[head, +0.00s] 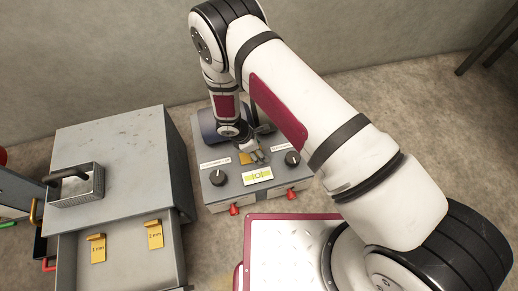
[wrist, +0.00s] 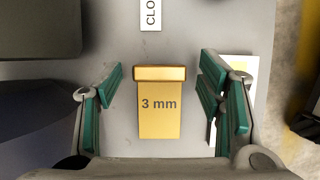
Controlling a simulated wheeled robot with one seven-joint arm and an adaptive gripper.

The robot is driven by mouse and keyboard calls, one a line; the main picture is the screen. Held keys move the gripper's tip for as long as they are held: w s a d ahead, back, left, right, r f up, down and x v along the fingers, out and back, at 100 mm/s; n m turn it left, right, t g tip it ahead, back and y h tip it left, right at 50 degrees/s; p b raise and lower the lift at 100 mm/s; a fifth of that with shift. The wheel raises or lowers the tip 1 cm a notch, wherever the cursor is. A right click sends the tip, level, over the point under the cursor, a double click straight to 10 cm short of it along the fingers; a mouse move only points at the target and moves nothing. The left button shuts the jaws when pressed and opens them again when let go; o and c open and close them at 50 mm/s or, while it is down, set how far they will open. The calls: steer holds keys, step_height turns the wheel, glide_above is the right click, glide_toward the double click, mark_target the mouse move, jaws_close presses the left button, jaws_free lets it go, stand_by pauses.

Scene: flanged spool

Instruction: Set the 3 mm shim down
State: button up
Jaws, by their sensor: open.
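The 3 mm shim (wrist: 159,108) is a yellow tab with a raised bar at its far end and "3 mm" printed on it. In the wrist view it lies on the grey top of a control box (wrist: 215,25), between my gripper's (wrist: 160,95) two green-padded fingers. The fingers are open, with a gap on each side of the shim. In the head view my gripper (head: 256,152) is low over the control box (head: 222,202), and only a small yellow part of the shim (head: 245,159) shows beside it.
The control box carries two black knobs (head: 218,179), white labels and a yellow-green display (head: 257,176). Red parts stick out of its front. To the left is a grey cabinet (head: 110,140) with an open drawer (head: 125,262) holding the 1 mm (head: 98,249) and 2 mm (head: 155,235) shims.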

steer(key=p+v, duration=0.4)
steer(key=v, duration=0.8)
steer(key=shift+r, duration=0.1)
step_height(320, 180, up, 20)
steer(key=m, duration=0.5)
glide_above(248, 157)
steer(key=w+d, duration=0.4)
steer(key=d, duration=0.3)
steer(key=s+d+r+m, duration=0.2)
steer(key=d+r+m, duration=0.15)
steer(key=r, duration=0.35)
steer(key=s+d+r+m, duration=0.2)
steer(key=d+r, duration=0.3)
steer(key=r, duration=0.2)
steer(key=s+d+r+m+g+y, duration=0.1)
steer(key=s+d+r+m, duration=0.25)
steer(key=s+r, duration=0.3)
steer(key=s+d+r+m+y, duration=0.1)
steer(key=s+d+r+m, duration=0.1)
steer(key=s+d+r, duration=0.4)
steer(key=s+a+m+y, duration=0.1)
steer(key=s+m, duration=0.4)
steer(key=s, duration=1.1)
steer(key=shift+s+a+r+m+y, duration=0.3)
steer(key=shift+s+r+y, duration=0.1)
steer(key=shift+r+y, duration=0.15)
